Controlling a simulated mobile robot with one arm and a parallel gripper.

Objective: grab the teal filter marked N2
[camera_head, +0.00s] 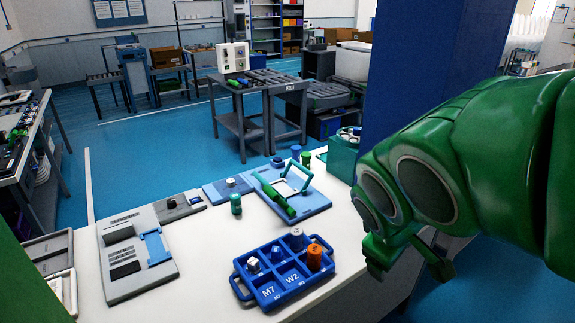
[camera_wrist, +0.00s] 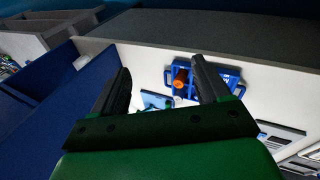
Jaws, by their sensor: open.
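A small teal-green cylinder (camera_head: 236,204) stands upright on the white counter, left of a blue fixture (camera_head: 318,203) with a green handle and a long green part. Another small green cylinder (camera_head: 306,158) stands behind the fixture. I cannot read N2 on either. My gripper (camera_head: 408,262) is open and empty, at the counter's right edge, to the right of the blue tray and apart from both cylinders. In the wrist view its open fingers (camera_wrist: 161,68) frame part of the counter, with the tray and an orange cylinder between them.
A blue tray (camera_head: 236,287) labelled M7 and W2 holds an orange cylinder (camera_head: 314,257) and several white-topped pieces. A grey panel device (camera_head: 118,276) lies at the left. A dark blue pillar (camera_head: 430,60) rises by my arm. Bare counter lies between the tray and grey device.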

